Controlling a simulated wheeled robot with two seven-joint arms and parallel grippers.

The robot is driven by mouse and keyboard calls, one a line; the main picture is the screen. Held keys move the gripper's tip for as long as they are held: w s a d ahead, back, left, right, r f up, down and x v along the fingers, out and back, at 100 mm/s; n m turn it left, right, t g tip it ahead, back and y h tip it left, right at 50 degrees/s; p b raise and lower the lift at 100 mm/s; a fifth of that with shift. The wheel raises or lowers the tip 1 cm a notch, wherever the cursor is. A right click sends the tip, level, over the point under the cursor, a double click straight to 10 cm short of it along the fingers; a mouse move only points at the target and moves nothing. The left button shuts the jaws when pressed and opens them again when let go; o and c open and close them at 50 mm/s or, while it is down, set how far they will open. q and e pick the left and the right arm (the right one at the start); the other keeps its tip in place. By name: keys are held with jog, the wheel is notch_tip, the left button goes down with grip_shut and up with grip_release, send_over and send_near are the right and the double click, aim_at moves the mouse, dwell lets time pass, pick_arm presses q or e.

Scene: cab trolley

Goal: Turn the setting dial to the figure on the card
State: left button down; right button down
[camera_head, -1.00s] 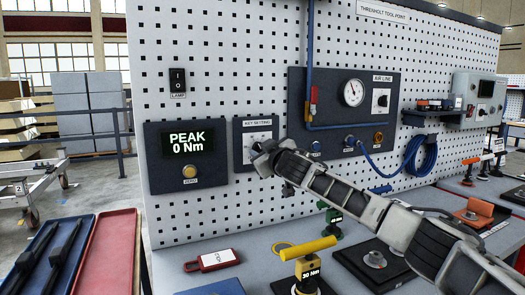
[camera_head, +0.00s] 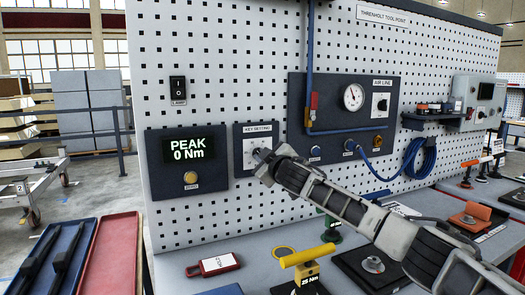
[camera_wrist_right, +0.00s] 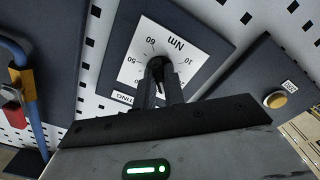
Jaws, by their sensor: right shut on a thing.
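The setting dial's white face (camera_head: 250,157) is on the dark KEY SETTING panel on the pegboard. In the right wrist view its face (camera_wrist_right: 185,47) shows Nm, 10, 50 and 60, and its black knob (camera_wrist_right: 157,66) sits between my fingers. My right gripper (camera_head: 264,158) is shut on the knob; its fingers also show in the wrist view (camera_wrist_right: 159,88). A red-framed card (camera_head: 214,264) lies on the bench; its writing is too small to read. The yellow-handled key (camera_head: 307,253) stands on the bench and reads 25 Nm. My left gripper is out of view.
A PEAK display (camera_head: 187,150) reading 0 Nm is left of the dial. The air-line panel (camera_head: 340,88) with gauge and blue hose is to the right. A red tray (camera_head: 108,258) is at front left. A green-based tool stands behind the yellow key.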

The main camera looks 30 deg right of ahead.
pick_arm(q)
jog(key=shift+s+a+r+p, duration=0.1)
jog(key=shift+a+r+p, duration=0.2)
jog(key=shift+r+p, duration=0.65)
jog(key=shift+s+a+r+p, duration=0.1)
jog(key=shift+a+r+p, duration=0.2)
jog(key=shift+p, duration=1.2)
pick_arm(e)
jog(key=shift+n, duration=3.8)
jog(key=c, duration=1.5)
grip_release()
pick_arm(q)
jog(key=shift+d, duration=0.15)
pick_arm(e)
jog(key=shift+s, duration=0.1)
